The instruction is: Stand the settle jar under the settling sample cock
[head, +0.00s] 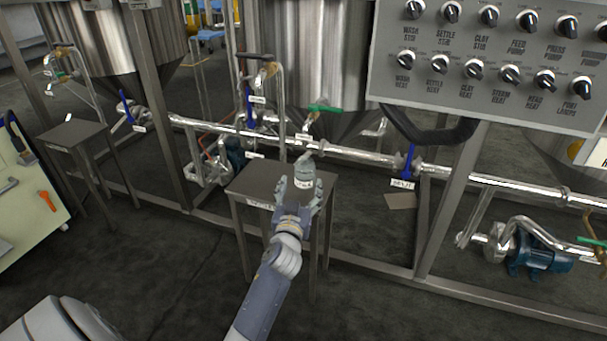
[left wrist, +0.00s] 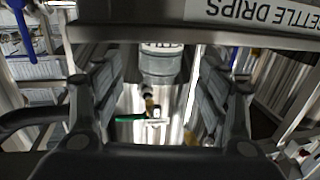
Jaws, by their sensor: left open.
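The settle jar (head: 305,171), a clear jar with a pale label, stands upright at the right part of a small dark stand (head: 262,179). The settling sample cock (head: 308,128), with a green handle (head: 325,107), is just above it; its spout appears over the jar's mouth, but exact alignment is unclear. My left gripper (head: 297,192) is open around the jar from the front. In the left wrist view the jar (left wrist: 160,65) is between the spread fingers, with gaps beside it, and the green handle (left wrist: 130,118) shows beyond. My right gripper is out of view.
A "SETTLE DRIPS" label (left wrist: 250,11) is on the stand's edge. A control panel (head: 490,65) hangs at upper right. Pipes (head: 350,154) run behind the stand. Another small stand (head: 72,132) is at left. The floor in front is clear.

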